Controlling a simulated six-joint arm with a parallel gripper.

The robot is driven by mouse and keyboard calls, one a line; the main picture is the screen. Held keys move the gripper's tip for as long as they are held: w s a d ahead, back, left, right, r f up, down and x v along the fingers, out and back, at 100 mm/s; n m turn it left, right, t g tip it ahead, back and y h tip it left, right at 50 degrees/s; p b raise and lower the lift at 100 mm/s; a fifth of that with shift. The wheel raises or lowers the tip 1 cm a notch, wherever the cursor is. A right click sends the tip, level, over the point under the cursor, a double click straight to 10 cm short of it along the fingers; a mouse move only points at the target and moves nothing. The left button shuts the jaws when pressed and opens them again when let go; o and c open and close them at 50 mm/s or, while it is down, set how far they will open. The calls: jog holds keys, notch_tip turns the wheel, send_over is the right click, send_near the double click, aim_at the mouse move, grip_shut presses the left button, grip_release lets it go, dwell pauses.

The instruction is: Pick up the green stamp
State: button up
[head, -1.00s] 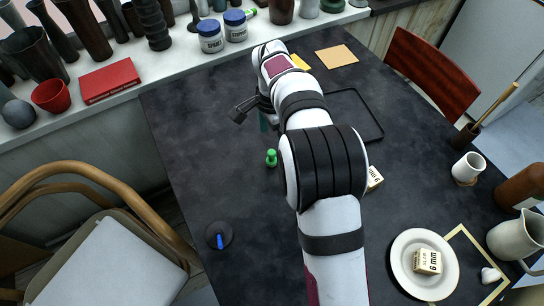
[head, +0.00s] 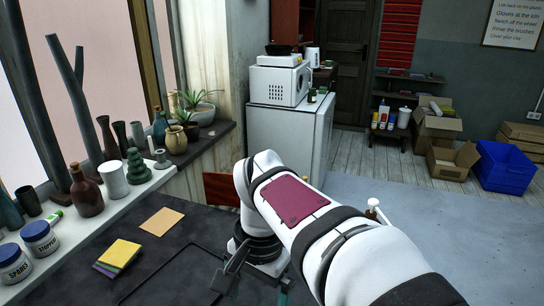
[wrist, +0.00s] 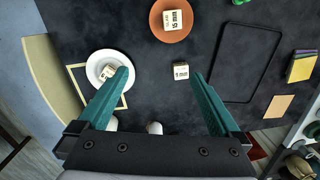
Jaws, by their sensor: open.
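A small green thing (wrist: 240,2), probably the green stamp, is cut off by the top edge of the wrist view, right of centre. The green stamp does not show in the head view now. My gripper (wrist: 160,78) is open and empty, its two teal fingers spread wide over the dark table. The green thing lies beyond the fingertips, up and to the right in the wrist view. In the head view my arm covers much of the lower right, and only part of my gripper shows at the bottom edge.
In the wrist view, a block marked 9 mm (wrist: 181,71) lies near the right finger. An orange saucer (wrist: 157,32) and a white plate (wrist: 93,84) each hold a block. A black tray frame (wrist: 225,62) lies to the right. Yellow-topped pads (head: 120,253) lie near the sill.

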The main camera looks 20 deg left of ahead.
jog(key=s+d+f+m, duration=0.1)
jog(key=s+d, duration=0.2)
jog(key=d, duration=0.5)
jog(key=s+d+m, duration=0.1)
jog(key=s+d, duration=0.3)
jog(key=d, duration=0.3)
jog(key=s+d+f+m+y, duration=0.1)
jog(key=s+d+f, duration=0.3)
jog(key=s, duration=0.3)
jog(key=shift+s+d+f, duration=0.15)
jog(key=shift+s+d, duration=0.1)
jog(key=shift+d, duration=0.45)
jog(key=shift+s+f, duration=0.1)
jog(key=shift+c, duration=0.4)
jog(key=c, duration=0.5)
jog(key=shift+c, duration=0.2)
